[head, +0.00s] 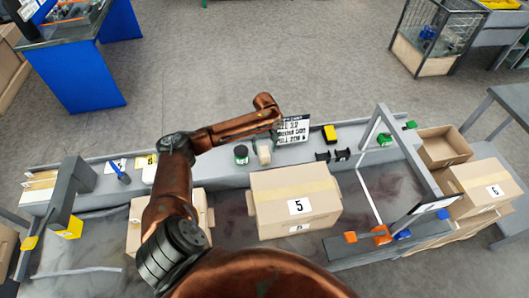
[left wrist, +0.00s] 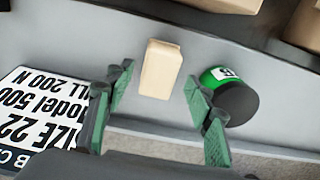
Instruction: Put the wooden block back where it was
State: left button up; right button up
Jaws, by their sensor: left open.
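The wooden block (head: 264,154) is a small pale beige block on the grey bench, just behind the large carton marked 5. In the left wrist view the block (left wrist: 161,69) lies ahead of my left gripper (left wrist: 158,80), roughly between the lines of its two green-grey fingers. The fingers are open and spread, with nothing held. In the head view my copper left arm reaches over the bench, and its fingers are hard to make out. My right gripper does not show.
A green jar with a black lid (left wrist: 234,98) stands close right of the block in the left wrist view. A printed label card (left wrist: 42,108) lies at left. The large carton (head: 293,190) stands in front, and a grey frame (head: 365,130) rises at right.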

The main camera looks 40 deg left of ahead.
aim_at(265, 151)
pick_arm(q)
notch_tip(265, 151, up, 9)
jog(key=p, duration=0.1)
jog(key=shift+f, duration=0.15)
jog(key=shift+d, duration=0.1)
dwell(0.4)
